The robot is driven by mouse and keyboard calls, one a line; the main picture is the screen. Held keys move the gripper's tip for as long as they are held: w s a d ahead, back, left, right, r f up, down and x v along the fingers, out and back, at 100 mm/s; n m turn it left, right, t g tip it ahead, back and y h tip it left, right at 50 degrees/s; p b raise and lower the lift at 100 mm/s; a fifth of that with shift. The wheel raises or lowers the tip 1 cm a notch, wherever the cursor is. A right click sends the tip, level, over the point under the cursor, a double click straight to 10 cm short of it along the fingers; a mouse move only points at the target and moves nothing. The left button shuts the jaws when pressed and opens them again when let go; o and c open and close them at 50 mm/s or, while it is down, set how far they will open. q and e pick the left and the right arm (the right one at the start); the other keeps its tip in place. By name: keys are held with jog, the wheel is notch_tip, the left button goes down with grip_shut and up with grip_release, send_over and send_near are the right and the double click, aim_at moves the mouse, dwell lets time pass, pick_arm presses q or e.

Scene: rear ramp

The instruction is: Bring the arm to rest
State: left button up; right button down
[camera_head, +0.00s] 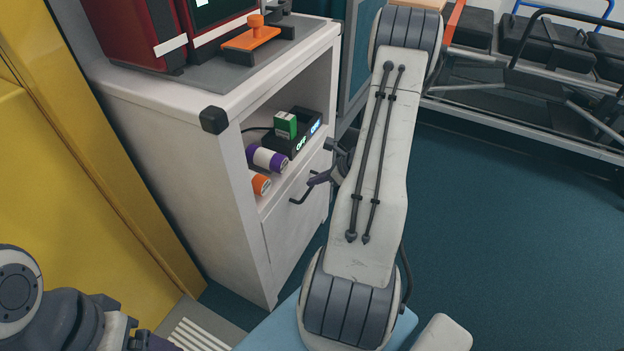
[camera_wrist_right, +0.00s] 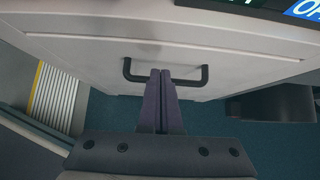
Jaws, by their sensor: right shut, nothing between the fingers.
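My right arm reaches forward across the middle of the head view. Its gripper (camera_head: 318,180) is by the front of the white cabinet (camera_head: 185,155), partly hidden by the arm. In the right wrist view the two fingers (camera_wrist_right: 160,76) are shut together with nothing between them. They appear in front of the dark drawer handle (camera_wrist_right: 130,72), which also shows in the head view (camera_head: 297,199). I cannot tell whether they touch it. My left arm is at the lower left of the head view; its gripper end (camera_head: 145,341) is cut off by the frame edge.
The cabinet's open shelf holds a green box (camera_head: 285,125), a purple-and-white roll (camera_head: 266,158), an orange-ended roll (camera_head: 260,184) and a dark device with lit labels. An orange-handled object (camera_head: 252,38) sits on top. A yellow wall (camera_head: 70,200) is left; blue floor (camera_head: 490,230) is clear at right.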

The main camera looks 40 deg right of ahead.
jog(key=p+v, duration=0.3)
jog(key=v, duration=0.7)
jog(key=shift+s+d, duration=0.25)
jog(key=shift+s, duration=0.2)
